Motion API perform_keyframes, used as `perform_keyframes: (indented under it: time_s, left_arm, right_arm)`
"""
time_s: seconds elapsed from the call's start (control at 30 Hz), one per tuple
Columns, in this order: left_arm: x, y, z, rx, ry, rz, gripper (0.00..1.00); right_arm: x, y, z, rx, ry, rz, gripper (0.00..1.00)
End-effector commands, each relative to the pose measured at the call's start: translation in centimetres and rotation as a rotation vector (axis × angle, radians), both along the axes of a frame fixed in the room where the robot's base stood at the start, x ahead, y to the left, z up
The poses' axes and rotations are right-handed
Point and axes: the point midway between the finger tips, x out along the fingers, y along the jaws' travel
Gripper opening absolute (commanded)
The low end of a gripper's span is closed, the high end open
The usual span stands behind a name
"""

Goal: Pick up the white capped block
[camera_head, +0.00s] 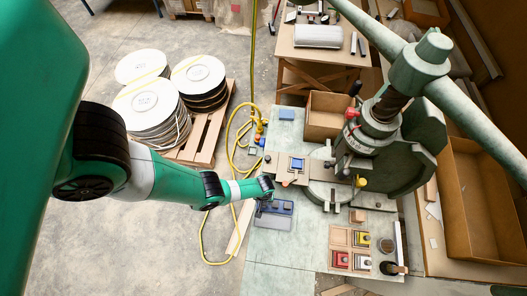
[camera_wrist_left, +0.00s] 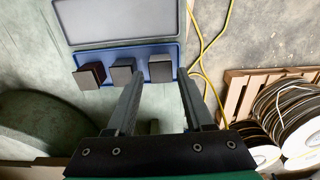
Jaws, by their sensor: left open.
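A small block with a pale, whitish cap (camera_head: 362,262) sits in a compartment of the wooden tray (camera_head: 351,247) at the front right of the bench in the head view. A red-capped block (camera_head: 340,260) is to its left and a yellow-capped block (camera_head: 362,238) is behind it. My left gripper (camera_head: 267,197) is well to the left of this tray, over the blue case (camera_head: 281,206). In the left wrist view my left gripper (camera_wrist_left: 160,76) is open and empty, and its fingertips point at dark square blocks (camera_wrist_left: 122,72) in the blue case (camera_wrist_left: 110,54).
The large green press (camera_head: 400,130) stands right of centre, with a long bar overhead. A dark cup (camera_head: 387,245) is right of the wooden tray. A yellow hose (camera_head: 232,150) and cable reels (camera_head: 153,102) on a pallet lie left of the bench. Bare bench (camera_head: 275,265) lies in front.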

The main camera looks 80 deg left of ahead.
Motion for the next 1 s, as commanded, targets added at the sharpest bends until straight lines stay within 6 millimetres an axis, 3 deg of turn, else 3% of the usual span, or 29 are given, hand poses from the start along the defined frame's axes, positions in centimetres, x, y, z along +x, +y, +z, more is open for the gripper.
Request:
perform_keyframes:
  time_s: [0.03,0.13,0.4,0.7,1.0]
  left_arm:
    - [0.0,0.1,-2.0,0.0,0.0,0.001,0.53]
    - [0.0,0.1,-3.3,0.0,0.0,0.002,0.53]
    - [0.0,0.1,-3.1,0.0,0.0,0.002,0.53]
    - [0.0,0.1,-3.1,0.0,0.0,0.001,0.0]
    - [0.0,0.1,-3.0,0.0,0.0,0.001,0.0]
  right_arm:
    - [0.0,0.0,-1.9,0.0,0.001,0.0,0.5]
    - [0.0,0.0,-3.2,0.0,0.001,0.0,0.5]
    - [0.0,0.0,-3.0,0.0,0.001,0.0,0.5]
    - [0.0,0.0,-3.0,0.0,0.001,0.0,0.5]
    - [0.0,0.0,-3.0,0.0,0.001,0.0,0.5]
